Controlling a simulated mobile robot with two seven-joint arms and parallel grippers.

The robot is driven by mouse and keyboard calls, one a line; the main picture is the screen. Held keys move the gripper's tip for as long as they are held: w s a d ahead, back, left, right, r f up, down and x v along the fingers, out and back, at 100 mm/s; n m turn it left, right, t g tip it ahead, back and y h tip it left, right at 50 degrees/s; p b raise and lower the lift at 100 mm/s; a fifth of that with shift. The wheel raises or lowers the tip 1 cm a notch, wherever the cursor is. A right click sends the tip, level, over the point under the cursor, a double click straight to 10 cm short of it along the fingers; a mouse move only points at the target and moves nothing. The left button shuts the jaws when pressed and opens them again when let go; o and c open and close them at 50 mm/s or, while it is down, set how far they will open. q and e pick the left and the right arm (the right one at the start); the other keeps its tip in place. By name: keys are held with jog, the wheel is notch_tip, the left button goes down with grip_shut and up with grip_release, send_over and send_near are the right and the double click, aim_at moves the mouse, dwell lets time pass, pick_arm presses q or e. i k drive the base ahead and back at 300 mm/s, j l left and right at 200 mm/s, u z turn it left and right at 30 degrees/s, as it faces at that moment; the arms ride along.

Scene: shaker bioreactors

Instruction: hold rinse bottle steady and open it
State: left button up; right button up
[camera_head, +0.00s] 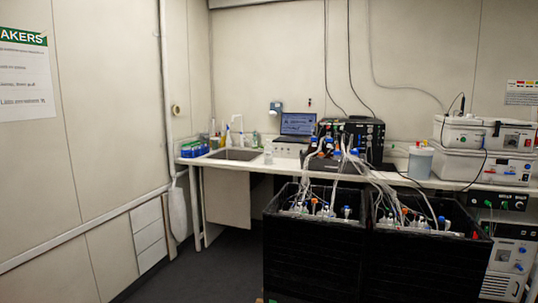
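A small clear bottle (268,157) stands upright on the counter, just right of the sink; it may be the rinse bottle, but it is too small to tell or to make out its cap. Other small bottles (255,139) stand behind the sink, also too small to identify. Neither of my grippers is in view, and nothing is seen touching the bottles.
The counter (400,181) runs along the back wall with a sink (234,154), a laptop (298,124) and white devices (485,150). Black crates (315,250) with tubes and bottles block the front right. The dark floor (205,275) at left is clear.

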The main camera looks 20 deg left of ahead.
aim_at(268, 150)
jog(key=i+j+u, duration=1)
jog(key=i+u, duration=0.2)
jog(key=i, duration=0.25)
jog(key=i+u, duration=0.2)
jog(key=i, duration=1.05)
jog(key=i+z, duration=0.2)
jog(key=i, duration=0.4)
jog(key=i+j+z, duration=0.15)
jog(key=i, duration=0.5)
